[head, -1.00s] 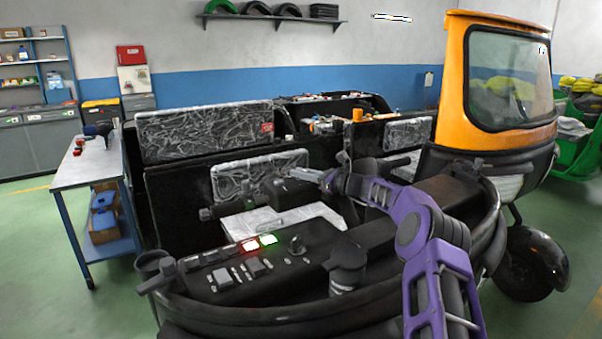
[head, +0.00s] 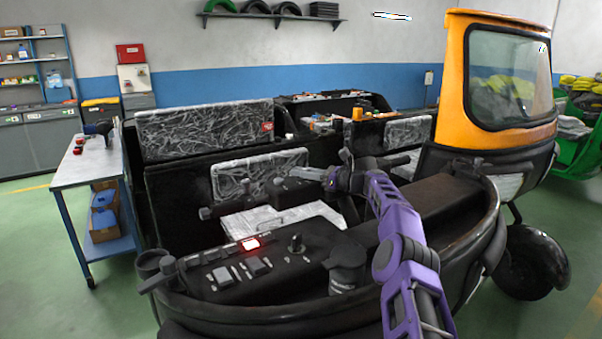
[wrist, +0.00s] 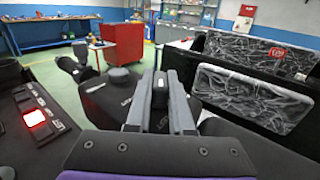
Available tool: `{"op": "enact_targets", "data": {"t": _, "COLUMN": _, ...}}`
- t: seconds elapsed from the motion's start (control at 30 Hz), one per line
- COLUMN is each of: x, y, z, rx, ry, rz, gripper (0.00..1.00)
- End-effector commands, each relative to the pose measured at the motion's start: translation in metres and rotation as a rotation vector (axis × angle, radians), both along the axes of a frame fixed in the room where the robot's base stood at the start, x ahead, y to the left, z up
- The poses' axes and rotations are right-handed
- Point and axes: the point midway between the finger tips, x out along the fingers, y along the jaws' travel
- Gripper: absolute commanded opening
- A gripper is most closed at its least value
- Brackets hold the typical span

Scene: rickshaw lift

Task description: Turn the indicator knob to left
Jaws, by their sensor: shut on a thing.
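My gripper (head: 328,180) is at the dark handlebar block (head: 292,187), above the dashboard. In the wrist view my gripper (wrist: 160,80) is shut on a small black knob (wrist: 160,94) with a pale mark, which stands on the block and looks like the indicator knob. The fingers hide its sides, so its exact angle cannot be told. The block also shows in the wrist view (wrist: 110,103), lying beneath and left of the fingers. On the dashboard (head: 220,288) a red light (head: 250,244) is lit.
A separate dark knob (head: 296,243) and square switches (head: 258,266) are on the dashboard. A thick round dark post (head: 345,262) stands to their right. Silver-black seats (head: 205,130) are behind, the orange cab frame (head: 455,80) to the right, and a workbench (head: 85,165) at the left.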

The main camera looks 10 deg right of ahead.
Motion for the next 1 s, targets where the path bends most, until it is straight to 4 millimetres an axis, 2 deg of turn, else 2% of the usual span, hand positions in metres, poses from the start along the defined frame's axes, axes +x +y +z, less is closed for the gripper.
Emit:
{"op": "enact_targets", "data": {"t": 0.43, "x": -0.0003, "y": -0.0001, "z": 0.0014, "rx": 0.001, "ry": -0.002, "rz": 0.002, "gripper": 0.0}}
{"op": "enact_targets", "data": {"t": 0.47, "x": -0.0003, "y": -0.0001, "z": 0.0014, "rx": 0.001, "ry": -0.002, "rz": 0.002, "gripper": 0.25}}
{"op": "enact_targets", "data": {"t": 0.6, "x": -0.0002, "y": 0.0, "z": 0.0011, "rx": 0.0, "ry": -0.001, "rz": 0.002, "gripper": 0.5}}
{"op": "enact_targets", "data": {"t": 1.0, "x": -0.0017, "y": -0.0037, "z": 0.0004, "rx": 0.001, "ry": -0.001, "rz": 0.001, "gripper": 0.5}}
